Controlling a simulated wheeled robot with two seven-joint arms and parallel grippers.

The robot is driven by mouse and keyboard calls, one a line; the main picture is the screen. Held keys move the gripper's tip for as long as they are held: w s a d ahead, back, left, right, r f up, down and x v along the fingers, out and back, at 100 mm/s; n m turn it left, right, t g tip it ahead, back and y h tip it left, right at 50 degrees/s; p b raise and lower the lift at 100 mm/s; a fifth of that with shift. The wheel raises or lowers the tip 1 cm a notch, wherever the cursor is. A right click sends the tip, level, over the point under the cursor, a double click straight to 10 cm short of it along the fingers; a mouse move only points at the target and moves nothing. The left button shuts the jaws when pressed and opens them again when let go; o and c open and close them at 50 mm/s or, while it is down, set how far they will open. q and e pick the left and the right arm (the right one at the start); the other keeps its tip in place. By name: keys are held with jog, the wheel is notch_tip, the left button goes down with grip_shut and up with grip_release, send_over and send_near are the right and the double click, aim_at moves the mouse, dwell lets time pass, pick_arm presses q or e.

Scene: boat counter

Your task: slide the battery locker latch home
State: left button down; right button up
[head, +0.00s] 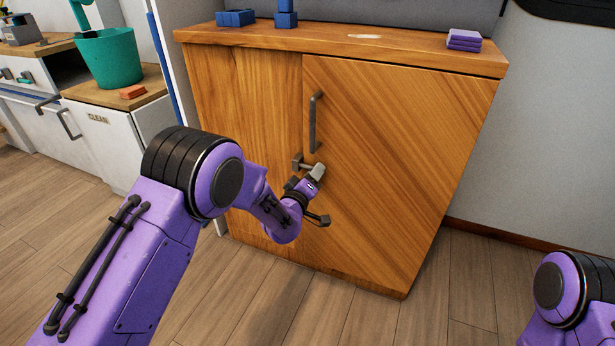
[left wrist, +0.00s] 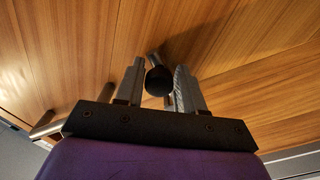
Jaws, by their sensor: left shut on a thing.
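The battery locker is a wooden cabinet with a closed door (head: 400,150) and a dark vertical handle (head: 312,122). Its small grey metal latch (head: 298,162) sits at the door's left edge, below the handle. My left gripper (head: 316,173) is at the latch, its fingers partly covering it. In the left wrist view, the dark round end of the latch knob (left wrist: 158,80) lies between the two fingers of my left gripper (left wrist: 160,88), which is shut on it. How far the latch bolt reaches is hard to tell. My right gripper is out of view.
Blue blocks (head: 236,18) and purple stacked pads (head: 464,40) lie on the locker's top (head: 400,48). At left, a teal bucket (head: 106,58) and an orange block (head: 132,92) stand on a lower counter. The wooden floor (head: 455,275) around the locker is clear.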

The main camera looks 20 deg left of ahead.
pick_arm(q)
jog(key=c, duration=0.9)
grip_release()
jog(key=shift+a, duration=0.25)
jog(key=shift+o, duration=0.2)
jog(key=shift+d, duration=0.1)
jog(key=s+a+p, duration=0.1)
jog(key=s+p, duration=0.1)
jog(key=s, duration=0.8)
jog(key=shift+s+a, duration=0.2)
